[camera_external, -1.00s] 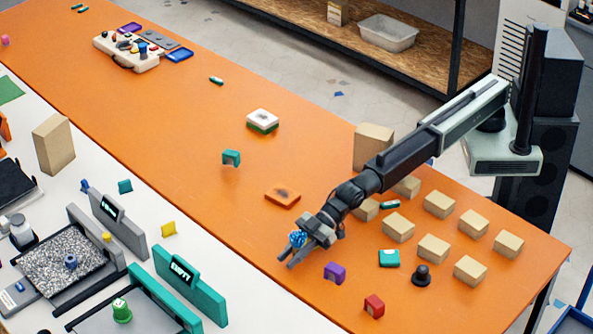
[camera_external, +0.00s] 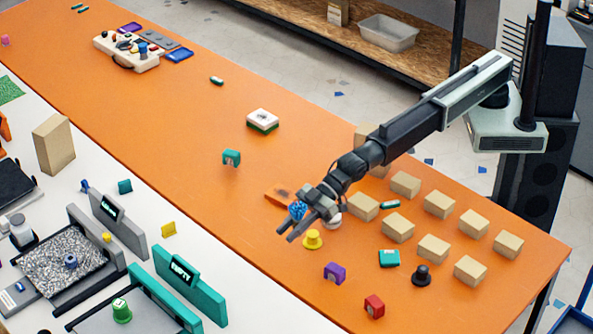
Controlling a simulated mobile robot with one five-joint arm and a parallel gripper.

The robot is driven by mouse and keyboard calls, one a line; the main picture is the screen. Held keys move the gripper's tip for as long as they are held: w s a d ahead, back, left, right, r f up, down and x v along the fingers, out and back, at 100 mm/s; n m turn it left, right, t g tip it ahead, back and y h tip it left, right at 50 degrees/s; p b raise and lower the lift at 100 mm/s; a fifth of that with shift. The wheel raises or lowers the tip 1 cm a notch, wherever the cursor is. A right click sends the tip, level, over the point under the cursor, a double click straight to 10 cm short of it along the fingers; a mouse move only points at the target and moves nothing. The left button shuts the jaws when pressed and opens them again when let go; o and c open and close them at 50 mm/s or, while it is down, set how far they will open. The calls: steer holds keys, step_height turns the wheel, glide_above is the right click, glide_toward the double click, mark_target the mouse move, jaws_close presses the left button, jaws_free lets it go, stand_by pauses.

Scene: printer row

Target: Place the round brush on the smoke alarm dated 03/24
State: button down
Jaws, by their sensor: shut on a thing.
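My gripper (camera_external: 286,234) is over the orange table, raised above its surface, with its fingers pointing down and left. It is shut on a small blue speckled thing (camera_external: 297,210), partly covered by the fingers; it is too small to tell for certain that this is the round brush. A white round thing (camera_external: 334,222) sits just right of the gripper, mostly hidden behind it. A white block on a green base (camera_external: 262,119) stands farther back. No date can be read on anything, so I cannot tell which thing is the smoke alarm dated 03/24.
A yellow knob-like piece (camera_external: 313,240), a purple piece (camera_external: 335,272), a red block (camera_external: 374,306) and a black knob (camera_external: 421,276) lie near the gripper. Several cardboard boxes (camera_external: 398,228) fill the right side. A flat orange-brown block (camera_external: 279,198) is partly hidden. The table's middle is mostly clear.

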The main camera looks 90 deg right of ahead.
steer(key=shift+d+f, duration=0.1)
steer(key=s+d+r+m+t+h+p, duration=0.1)
steer(key=s+d+m+t+h, duration=0.15)
steer(key=s+d, duration=0.4)
steer(key=s+d+r+m+t+h+p, duration=0.1)
steer(key=s+d+r+m+h, duration=0.2)
steer(key=d, duration=0.7)
steer(key=shift+m+h, duration=0.25)
steer(key=shift+h, duration=0.1)
step_height(320, 180, down, 10)
steer(key=b, duration=0.8)
steer(key=shift+w, duration=0.1)
steer(key=shift+r, duration=0.2)
steer(key=shift+f, duration=0.15)
steer(key=c, duration=1.2)
jaws_free()
